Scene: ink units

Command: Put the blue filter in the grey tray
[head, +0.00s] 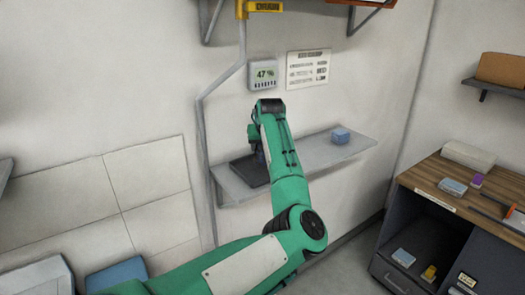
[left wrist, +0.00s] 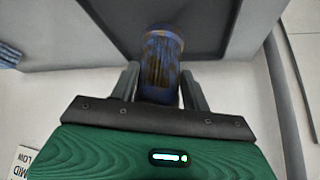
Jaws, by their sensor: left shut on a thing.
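The blue filter (left wrist: 162,60), a blue cylinder with a brownish side, is between the two fingers of my left gripper (left wrist: 160,82) in the left wrist view. The gripper is shut on it. The dark grey tray (left wrist: 115,20) lies beyond the filter there, and the filter's far end overlaps the tray's floor. In the head view the grey tray (head: 241,171) sits on the left part of the wall shelf, partly hidden by my left arm. My left gripper (head: 259,150) is over it, mostly hidden. I cannot tell whether the filter touches the tray. My right gripper is not in view.
The wall shelf (head: 318,152) is clear between the tray and a blue block (head: 340,135) at its right. A pipe (head: 203,140) runs down the wall by the shelf's left end. A wooden-topped cabinet (head: 440,181) with small items stands at right.

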